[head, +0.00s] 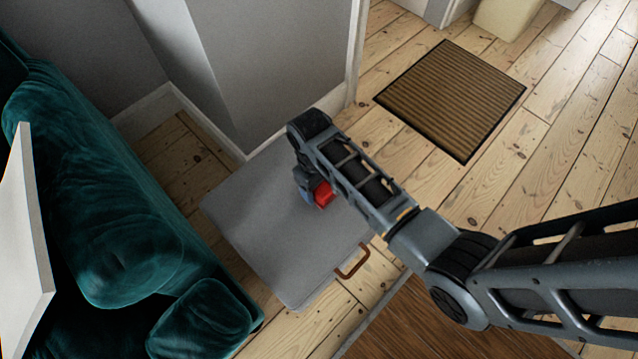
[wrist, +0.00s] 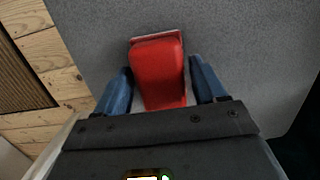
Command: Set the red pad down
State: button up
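The red pad (head: 324,194) is over the grey flat-topped piece (head: 262,235), right of its middle in the head view. In the wrist view the red pad (wrist: 159,72) lies between the two blue fingers of my gripper (wrist: 161,66), with a pale edge along its far end. Narrow gaps show between the pad and both fingers, so the gripper looks open around it. In the head view my gripper (head: 314,198) points down at the grey top, partly hidden by my arm. Whether the pad's underside touches the grey top is hidden.
A green velvet sofa (head: 110,220) stands along the left of the grey piece. A grey wall (head: 270,60) rises behind it. A brown handle (head: 352,262) sticks out at its right edge. A striped doormat (head: 450,98) lies on bare floorboards at upper right. The grey top around the pad is clear.

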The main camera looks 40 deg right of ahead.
jog(key=shift+o, duration=0.9)
notch_tip(320, 180, up, 12)
jog(key=w+p, duration=0.1)
jog(key=p, duration=0.2)
jog(key=shift+w+r+p, duration=0.15)
jog(key=shift+w+p, duration=0.1)
jog(key=shift+p, duration=0.1)
